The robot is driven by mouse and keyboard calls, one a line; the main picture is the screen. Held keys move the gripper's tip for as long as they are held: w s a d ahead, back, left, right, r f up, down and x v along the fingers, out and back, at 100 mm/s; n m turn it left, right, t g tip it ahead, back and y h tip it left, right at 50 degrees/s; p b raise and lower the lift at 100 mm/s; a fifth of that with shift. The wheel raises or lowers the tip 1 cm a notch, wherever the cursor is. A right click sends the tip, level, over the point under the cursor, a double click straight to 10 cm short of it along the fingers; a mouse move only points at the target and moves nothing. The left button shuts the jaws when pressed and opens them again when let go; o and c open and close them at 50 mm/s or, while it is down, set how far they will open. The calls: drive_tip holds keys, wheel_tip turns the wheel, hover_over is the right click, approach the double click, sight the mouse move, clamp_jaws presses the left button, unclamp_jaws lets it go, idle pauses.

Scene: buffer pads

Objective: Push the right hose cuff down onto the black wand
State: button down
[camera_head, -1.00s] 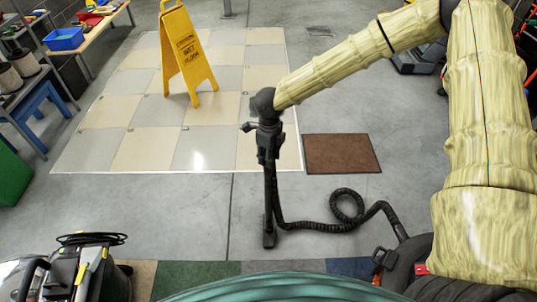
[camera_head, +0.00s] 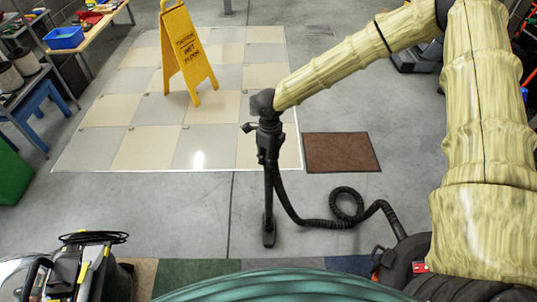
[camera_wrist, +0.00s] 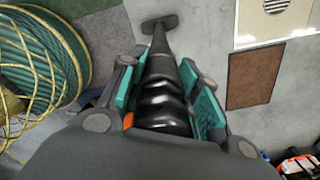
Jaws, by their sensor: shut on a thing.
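My gripper (camera_head: 268,148) points down above the grey floor, at the end of my arm. In the wrist view its teal-padded fingers (camera_wrist: 165,88) are closed on both sides of a black, ribbed hose cuff (camera_wrist: 162,100). The black wand (camera_wrist: 160,45) runs on from the cuff, away from the camera, to a wide floor head at its far end. In the head view the wand (camera_head: 268,195) stands nearly upright below my gripper. The joint between cuff and wand is too dark to tell how far they overlap.
A black hose (camera_head: 315,223) loops over the floor to the right. A brown mat (camera_head: 341,153) lies right of my gripper. A yellow wet-floor sign (camera_head: 186,55) stands on the checkered tiles behind. A machine (camera_head: 85,270) stands at the front left.

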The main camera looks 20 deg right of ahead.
drive_tip(key=shift+f, duration=0.25)
idle(0.7)
drive_tip(key=c, duration=1)
unclamp_jaws()
drive_tip(key=shift+o, duration=0.2)
wheel_tip(320, 180, up, 12)
